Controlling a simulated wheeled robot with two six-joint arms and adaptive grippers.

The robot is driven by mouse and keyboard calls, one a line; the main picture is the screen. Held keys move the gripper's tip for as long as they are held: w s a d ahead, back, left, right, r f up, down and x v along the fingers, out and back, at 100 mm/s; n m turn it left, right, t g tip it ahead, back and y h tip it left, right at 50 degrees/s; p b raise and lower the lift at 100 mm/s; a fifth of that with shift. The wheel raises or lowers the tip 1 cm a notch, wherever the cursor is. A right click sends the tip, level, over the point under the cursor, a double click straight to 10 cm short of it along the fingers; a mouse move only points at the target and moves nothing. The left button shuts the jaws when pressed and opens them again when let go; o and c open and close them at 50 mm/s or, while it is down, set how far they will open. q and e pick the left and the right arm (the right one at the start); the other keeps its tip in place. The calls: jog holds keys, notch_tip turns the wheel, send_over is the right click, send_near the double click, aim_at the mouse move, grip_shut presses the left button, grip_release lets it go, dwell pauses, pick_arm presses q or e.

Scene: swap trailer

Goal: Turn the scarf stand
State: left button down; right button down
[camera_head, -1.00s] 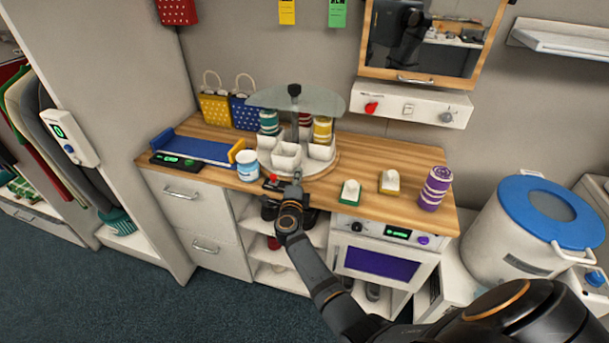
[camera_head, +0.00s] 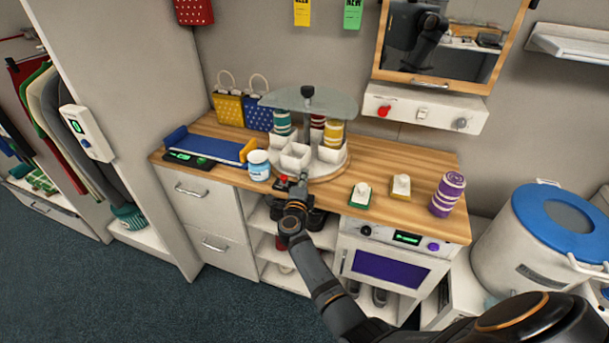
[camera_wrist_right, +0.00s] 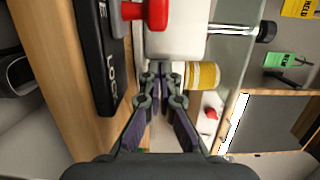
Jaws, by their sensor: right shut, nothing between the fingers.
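The scarf stand is a round turntable (camera_head: 331,171) with white bins (camera_head: 296,156), a central post with a black knob (camera_head: 307,91) and a clear glass top (camera_head: 335,103). Teal (camera_head: 282,123) and yellow (camera_head: 333,133) rolled scarves stand in bins at its back. My right gripper (camera_head: 303,178) is shut and empty at the stand's front edge. In the right wrist view, its fingertips (camera_wrist_right: 162,69) are close to a white bin (camera_wrist_right: 172,35) and the yellow scarf (camera_wrist_right: 203,75); contact cannot be told. A red knob (camera_wrist_right: 152,14) beside a black lock box (camera_wrist_right: 98,55) is near them. My left gripper is out of view.
A white-blue cup (camera_head: 259,165) stands left of my gripper. A blue board (camera_head: 209,147) and gift bags (camera_head: 229,110) are further left. Two small blocks (camera_head: 360,194) and a purple roll (camera_head: 447,194) stand right, with bare counter between. A mirror (camera_head: 450,40) hangs behind.

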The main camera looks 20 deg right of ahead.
notch_tip(320, 180, up, 10)
dwell(0.3)
